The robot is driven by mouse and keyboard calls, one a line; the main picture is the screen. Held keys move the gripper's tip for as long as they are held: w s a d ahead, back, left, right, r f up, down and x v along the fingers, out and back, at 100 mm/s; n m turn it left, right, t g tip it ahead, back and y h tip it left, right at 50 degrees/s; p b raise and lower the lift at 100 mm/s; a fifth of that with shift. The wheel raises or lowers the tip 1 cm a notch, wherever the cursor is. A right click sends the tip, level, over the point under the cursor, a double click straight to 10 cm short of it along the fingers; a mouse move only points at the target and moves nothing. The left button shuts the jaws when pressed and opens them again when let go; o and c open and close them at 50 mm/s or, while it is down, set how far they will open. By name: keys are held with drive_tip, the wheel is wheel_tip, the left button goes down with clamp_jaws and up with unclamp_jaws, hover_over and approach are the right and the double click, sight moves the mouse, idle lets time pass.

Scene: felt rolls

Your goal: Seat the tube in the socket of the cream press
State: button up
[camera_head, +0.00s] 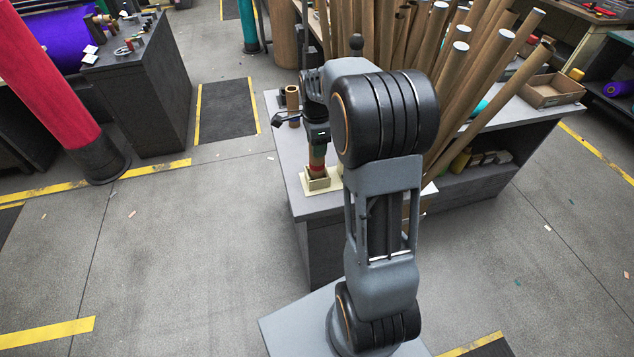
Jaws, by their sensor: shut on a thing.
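The cream press (322,185) stands on the grey bench near its front left edge, with a square cream socket block on a flat base. My gripper (317,143) points down and is shut on the upper part of the tube. The tube's top is hidden by the gripper.
Another brown tube (293,105) stands on the bench, left of and behind my gripper. Several long cardboard tubes (470,75) lean behind my arm. An open cardboard box (553,90) sits at the bench's right end. The floor at left is mostly clear.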

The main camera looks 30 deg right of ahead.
drive_tip(key=shift+f+b, duration=1.5)
drive_tip(key=shift+f, duration=0.7)
idle(1.5)
drive_tip(key=o, duration=1.1)
drive_tip(key=shift+c, duration=0.3)
drive_tip(key=shift+c, duration=0.6)
drive_tip(key=shift+c, duration=0.8)
